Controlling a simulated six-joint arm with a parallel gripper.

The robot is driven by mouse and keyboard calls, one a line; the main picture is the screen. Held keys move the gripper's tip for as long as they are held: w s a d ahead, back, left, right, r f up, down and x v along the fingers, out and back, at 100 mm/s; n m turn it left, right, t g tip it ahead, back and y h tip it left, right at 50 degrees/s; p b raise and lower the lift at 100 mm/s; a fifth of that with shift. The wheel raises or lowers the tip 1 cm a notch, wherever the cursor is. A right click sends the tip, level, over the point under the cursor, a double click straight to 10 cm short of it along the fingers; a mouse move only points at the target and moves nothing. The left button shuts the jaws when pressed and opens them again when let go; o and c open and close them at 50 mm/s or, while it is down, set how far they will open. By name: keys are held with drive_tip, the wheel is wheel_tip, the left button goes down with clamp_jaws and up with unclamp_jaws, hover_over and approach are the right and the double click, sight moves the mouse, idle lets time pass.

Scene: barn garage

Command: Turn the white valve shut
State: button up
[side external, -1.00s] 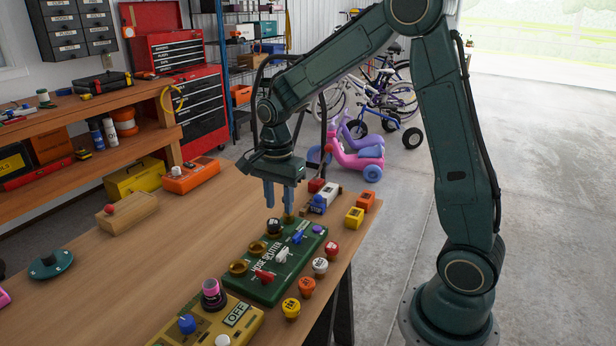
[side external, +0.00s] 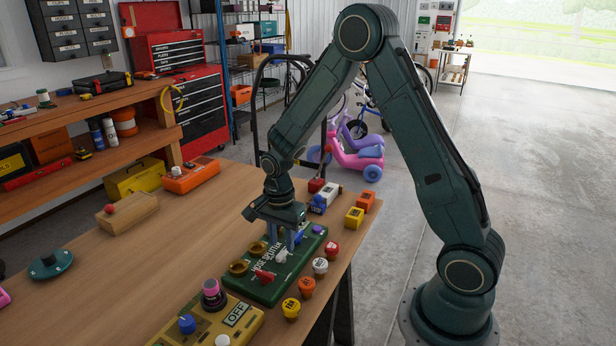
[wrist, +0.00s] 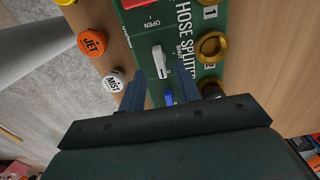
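The white valve (side external: 281,256) is a small lever on the green hose splitter (side external: 262,292), between a red valve (side external: 264,276) and a blue valve (wrist: 168,98). In the wrist view the white valve (wrist: 158,60) has its lever running nearly up and down the picture, with SHUT printed to its right. My gripper (side external: 288,242) is low over the splitter, pointing down. Its fingers are apart and empty. In the wrist view my gripper (wrist: 160,82) has one finger on each side of the line of the lever. I cannot tell whether either finger touches it.
Brass outlets (side external: 238,267) line the splitter's left side. Loose round caps, including an orange JET cap (wrist: 93,42) and a white MIST cap (wrist: 115,80), stand along its right by the table edge. A yellow box (side external: 237,315) with knobs is in front.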

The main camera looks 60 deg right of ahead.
sight(282, 257)
drive_tip(key=shift+f, duration=1.45)
clamp_jaws()
